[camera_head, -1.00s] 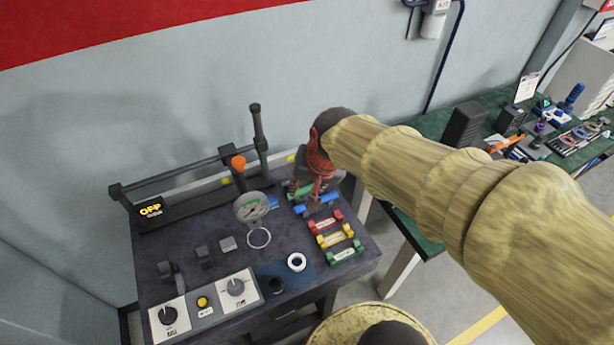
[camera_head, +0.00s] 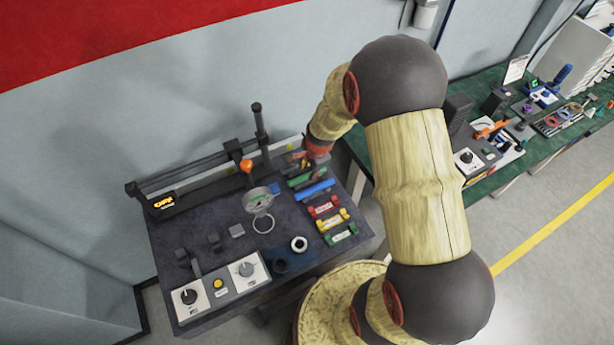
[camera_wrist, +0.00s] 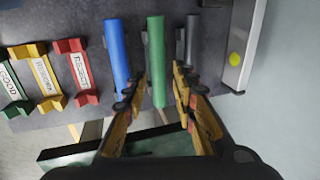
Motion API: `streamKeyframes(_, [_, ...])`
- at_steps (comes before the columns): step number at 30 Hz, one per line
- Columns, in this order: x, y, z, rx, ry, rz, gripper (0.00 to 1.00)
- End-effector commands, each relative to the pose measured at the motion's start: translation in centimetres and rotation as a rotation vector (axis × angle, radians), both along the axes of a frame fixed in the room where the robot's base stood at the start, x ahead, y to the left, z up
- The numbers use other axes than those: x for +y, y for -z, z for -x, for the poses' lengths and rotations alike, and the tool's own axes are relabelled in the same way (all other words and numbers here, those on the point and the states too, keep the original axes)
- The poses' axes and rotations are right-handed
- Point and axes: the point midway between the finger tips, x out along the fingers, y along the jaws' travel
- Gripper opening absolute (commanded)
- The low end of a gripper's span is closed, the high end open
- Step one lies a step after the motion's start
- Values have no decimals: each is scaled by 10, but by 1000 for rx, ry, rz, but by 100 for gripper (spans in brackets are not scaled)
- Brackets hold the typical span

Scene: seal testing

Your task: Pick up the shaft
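Three shafts lie side by side on the dark workbench (camera_head: 205,235): a blue shaft (camera_head: 315,190), a green shaft (camera_head: 306,178) and a dark grey one. In the wrist view the blue shaft (camera_wrist: 117,52) is left, the green shaft (camera_wrist: 156,60) is in the middle and the grey shaft (camera_wrist: 192,42) is right. My gripper (camera_wrist: 158,88) is open. Its fingers appear on either side of the green shaft's near end, with the right finger overlapping the grey shaft's near end. I cannot tell its height or any contact. In the head view my gripper is small and partly hidden.
Labelled red (camera_head: 323,207), yellow (camera_head: 332,220) and green (camera_head: 342,235) holders stand beside the shafts. A gauge (camera_head: 258,201), a white ring (camera_head: 299,244) and a control panel (camera_head: 221,286) share the bench. A black lever post (camera_head: 260,125) rises behind.

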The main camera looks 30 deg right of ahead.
Motion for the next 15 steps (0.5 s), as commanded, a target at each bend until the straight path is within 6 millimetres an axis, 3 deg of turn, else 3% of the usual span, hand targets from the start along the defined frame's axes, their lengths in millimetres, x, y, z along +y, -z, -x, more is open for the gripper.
streamKeyframes(9, [0,42,-8,2,-2,0,27])
streamKeyframes(15, [0,44,-9,1,-2,1,27])
